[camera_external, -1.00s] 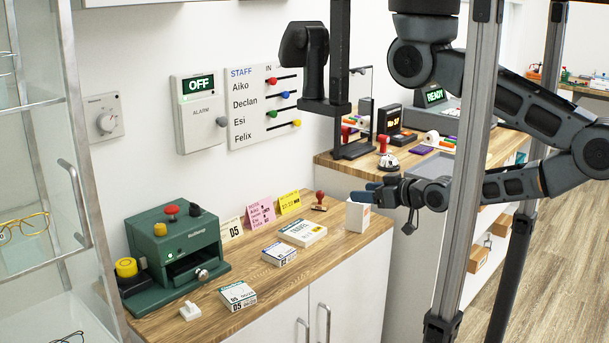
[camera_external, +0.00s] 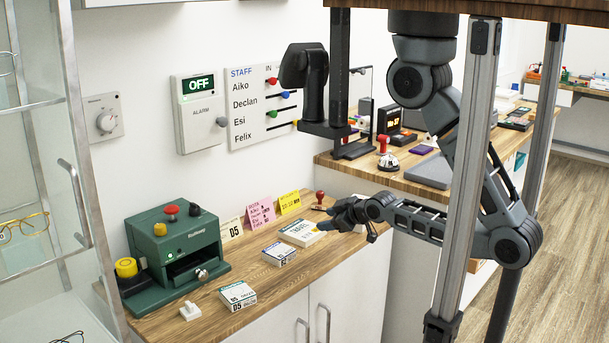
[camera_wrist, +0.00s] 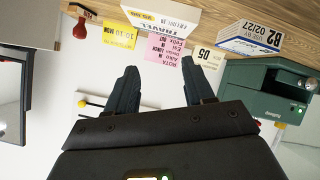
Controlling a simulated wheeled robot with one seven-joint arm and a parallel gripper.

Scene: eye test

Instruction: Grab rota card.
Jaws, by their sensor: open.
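The pink rota card (camera_external: 261,213) stands upright on the wooden counter, against the wall, between a cream card and a yellow card. In the wrist view the rota card (camera_wrist: 165,48) appears upside down, beyond and between my fingertips. My gripper (camera_external: 329,226) is over the counter, to the right of the cards and apart from them. In the wrist view my gripper (camera_wrist: 160,68) is open, with nothing between its fingers.
The yellow card (camera_external: 290,202) and cream card (camera_external: 230,229) flank the rota card closely. White boxes (camera_external: 303,233) lie in front. A red-handled stamp (camera_external: 319,197) stands near my gripper. A green machine (camera_external: 173,250) is at the left. A staff board (camera_external: 262,106) hangs above.

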